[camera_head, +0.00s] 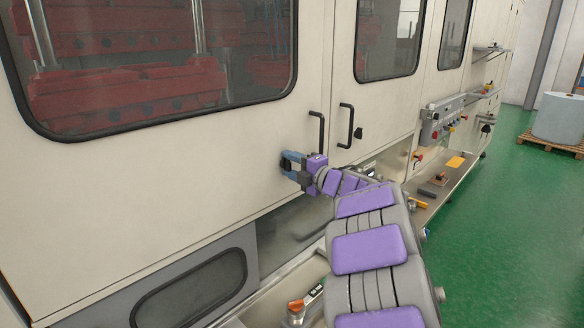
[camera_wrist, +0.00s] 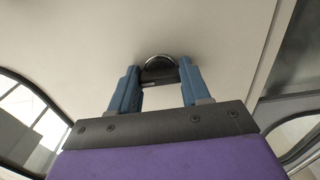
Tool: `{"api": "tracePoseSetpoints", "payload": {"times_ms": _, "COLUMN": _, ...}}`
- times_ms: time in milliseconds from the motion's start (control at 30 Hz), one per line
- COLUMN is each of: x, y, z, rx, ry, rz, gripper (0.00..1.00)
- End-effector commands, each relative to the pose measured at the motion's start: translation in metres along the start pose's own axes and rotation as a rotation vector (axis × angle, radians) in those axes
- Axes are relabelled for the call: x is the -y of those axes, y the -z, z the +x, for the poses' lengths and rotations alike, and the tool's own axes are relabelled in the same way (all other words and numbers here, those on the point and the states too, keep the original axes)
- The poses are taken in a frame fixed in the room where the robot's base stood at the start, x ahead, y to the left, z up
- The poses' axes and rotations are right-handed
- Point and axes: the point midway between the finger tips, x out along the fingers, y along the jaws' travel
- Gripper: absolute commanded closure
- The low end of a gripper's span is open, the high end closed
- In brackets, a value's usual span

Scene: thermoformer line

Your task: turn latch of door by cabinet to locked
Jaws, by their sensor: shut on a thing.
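My gripper (camera_head: 291,162) reaches the lower right part of the large cream door (camera_head: 190,150), left of its black handle. In the wrist view, the blue fingers of my gripper (camera_wrist: 158,85) are shut on a small black latch (camera_wrist: 158,72) with a shiny round rim at its base on the cream panel. The fingers stand apart by the latch's width. In the head view my fingers mostly hide this latch. Another black latch (camera_head: 358,133) shows on the door to the right, beside its handle. The latch's locked or unlocked mark cannot be made out.
Two black handles (camera_head: 316,131) (camera_head: 346,126) stand out close to my gripper on both sides of the door seam. A ledge with tools and small parts (camera_head: 432,190) runs below at right. A control box (camera_head: 441,119) projects farther along. Green floor (camera_head: 500,220) is open at right.

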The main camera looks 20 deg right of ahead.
Motion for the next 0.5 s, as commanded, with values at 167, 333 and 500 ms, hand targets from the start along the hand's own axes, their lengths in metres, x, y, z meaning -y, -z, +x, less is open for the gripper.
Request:
{"api": "tracePoseSetpoints", "payload": {"times_ms": 167, "x": 0.0056, "y": 0.0004, "z": 0.0002, "rx": -0.002, "ry": 0.011, "rz": 0.001, "gripper": 0.84}}
{"api": "tracePoseSetpoints", "payload": {"times_ms": 333, "x": 0.0054, "y": 0.0006, "z": 0.0003, "rx": -0.002, "ry": 0.01, "rz": 0.001, "gripper": 0.45}}
{"api": "tracePoseSetpoints", "payload": {"times_ms": 500, "x": 0.0031, "y": 0.0007, "z": -0.0006, "rx": -0.001, "ry": 0.006, "rz": 0.001, "gripper": 0.28}}
